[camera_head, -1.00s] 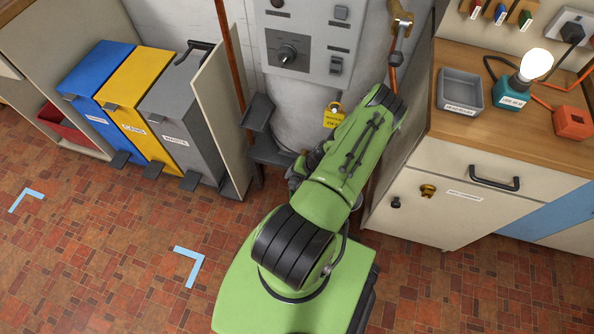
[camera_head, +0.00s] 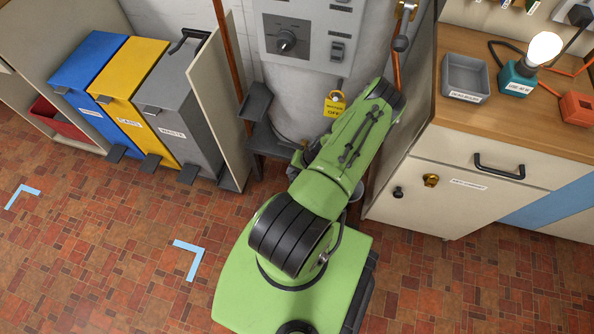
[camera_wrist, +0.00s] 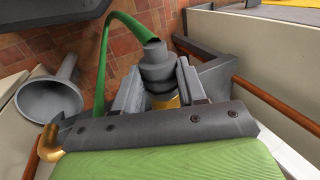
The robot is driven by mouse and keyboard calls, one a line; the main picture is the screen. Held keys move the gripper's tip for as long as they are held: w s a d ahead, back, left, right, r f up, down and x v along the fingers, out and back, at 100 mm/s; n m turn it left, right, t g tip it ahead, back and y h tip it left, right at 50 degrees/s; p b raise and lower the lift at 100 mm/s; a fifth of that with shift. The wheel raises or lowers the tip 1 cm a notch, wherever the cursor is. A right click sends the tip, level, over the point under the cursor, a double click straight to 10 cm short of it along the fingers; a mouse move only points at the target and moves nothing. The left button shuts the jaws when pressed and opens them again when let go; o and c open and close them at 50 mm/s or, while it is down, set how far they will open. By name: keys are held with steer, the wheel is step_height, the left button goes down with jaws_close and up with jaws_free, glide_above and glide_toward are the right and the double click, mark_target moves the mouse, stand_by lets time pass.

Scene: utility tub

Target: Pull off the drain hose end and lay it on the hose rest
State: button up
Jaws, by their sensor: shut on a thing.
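In the wrist view my gripper (camera_wrist: 160,82) is shut on the grey hose end (camera_wrist: 158,66), with one finger on each side. A green hose (camera_wrist: 104,60) runs from the top of this end and bends down to the left. A brass piece (camera_wrist: 165,102) shows between the fingers, right against the hose end; I cannot tell whether they are still joined. In the head view my green arm hides the gripper and hose end. A dark grey stepped bracket (camera_head: 256,104) on the wall, left of my arm, may be the hose rest; I cannot tell.
A grey funnel (camera_wrist: 50,97) stands left of the gripper, near a brass elbow (camera_wrist: 47,142). A yellow tag (camera_head: 334,106) hangs below the control panel (camera_head: 312,45). The wooden counter (camera_head: 480,110) is to the right, bins (camera_head: 125,75) to the left. Floor at front left is clear.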

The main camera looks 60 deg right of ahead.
steer(key=shift+s+a+p, duration=0.2)
steer(key=shift+a+p, duration=0.25)
steer(key=shift+a, duration=0.85)
steer(key=shift+s+a+p, duration=0.2)
steer(key=shift+a+p, duration=0.2)
steer(key=shift+a, duration=0.85)
steer(key=w+a+r+n+g+y, duration=0.15)
steer(key=w+r+n, duration=0.25)
steer(key=w+r, duration=0.4)
steer(key=w+a+r+n+y, duration=0.15)
steer(key=w+r+n, duration=0.35)
steer(key=w, duration=0.6)
steer(key=w+a+r+n+g, duration=0.25)
steer(key=w+a+r, duration=0.45)
steer(key=a+r, duration=0.35)
steer(key=a+r+n+p, duration=0.4)
steer(key=a+r+p, duration=0.7)
steer(key=r+p, duration=0.1)
steer(key=shift+a+r+n+g+y+p, duration=0.3)
steer(key=shift+a+n+y+p, duration=0.1)
steer(key=shift+p, duration=0.4)
steer(key=shift+f, duration=0.1)
